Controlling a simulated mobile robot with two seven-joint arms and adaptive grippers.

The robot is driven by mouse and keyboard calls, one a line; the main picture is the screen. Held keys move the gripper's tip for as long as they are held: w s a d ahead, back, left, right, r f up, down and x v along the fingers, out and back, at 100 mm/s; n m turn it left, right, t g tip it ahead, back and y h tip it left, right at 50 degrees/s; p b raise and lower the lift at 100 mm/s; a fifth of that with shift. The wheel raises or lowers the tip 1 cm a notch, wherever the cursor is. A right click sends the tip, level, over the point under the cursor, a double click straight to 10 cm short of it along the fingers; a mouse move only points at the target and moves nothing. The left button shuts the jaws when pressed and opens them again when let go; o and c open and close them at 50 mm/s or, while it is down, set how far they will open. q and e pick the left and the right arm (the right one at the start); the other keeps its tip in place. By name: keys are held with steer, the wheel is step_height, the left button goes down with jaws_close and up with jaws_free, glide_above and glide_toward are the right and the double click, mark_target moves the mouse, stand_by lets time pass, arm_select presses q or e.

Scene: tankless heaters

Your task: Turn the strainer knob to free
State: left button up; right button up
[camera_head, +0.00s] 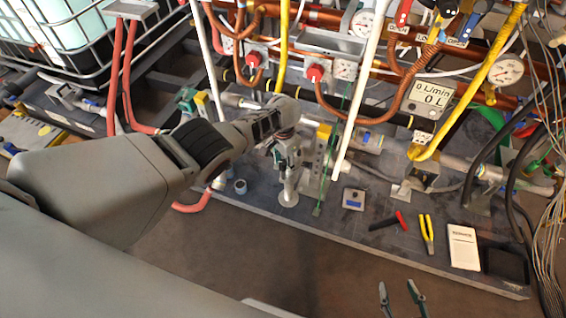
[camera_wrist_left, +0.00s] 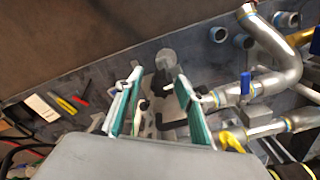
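My left gripper (camera_head: 288,170) reaches down over the pipework on the grey base, near the middle of the head view. In the left wrist view its two teal-padded fingers (camera_wrist_left: 155,105) are apart. A dark knob-like part (camera_wrist_left: 160,82) with a grey round end shows between and beyond the fingers; I cannot tell whether they touch it. I cannot tell for sure that this is the strainer knob, and my arm and gripper hide that spot in the head view. The fingertips of my right gripper (camera_head: 401,298) show at the bottom edge of the head view, apart and empty.
White (camera_head: 356,90) and yellow (camera_head: 284,45) upright pipes stand close around my left gripper. A blue-handled valve (camera_wrist_left: 245,85) is on its right in the wrist view. Pliers (camera_head: 427,232), a red-handled tool (camera_head: 390,221) and a booklet (camera_head: 463,246) lie on the base.

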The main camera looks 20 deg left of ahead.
mark_target(283, 162)
arm_select(q)
steer(key=shift+w+a+r, duration=0.1)
stand_by(0.3)
steer(key=shift+r, duration=0.1)
steer(key=shift+r, duration=1.35)
step_height(283, 162, up, 9)
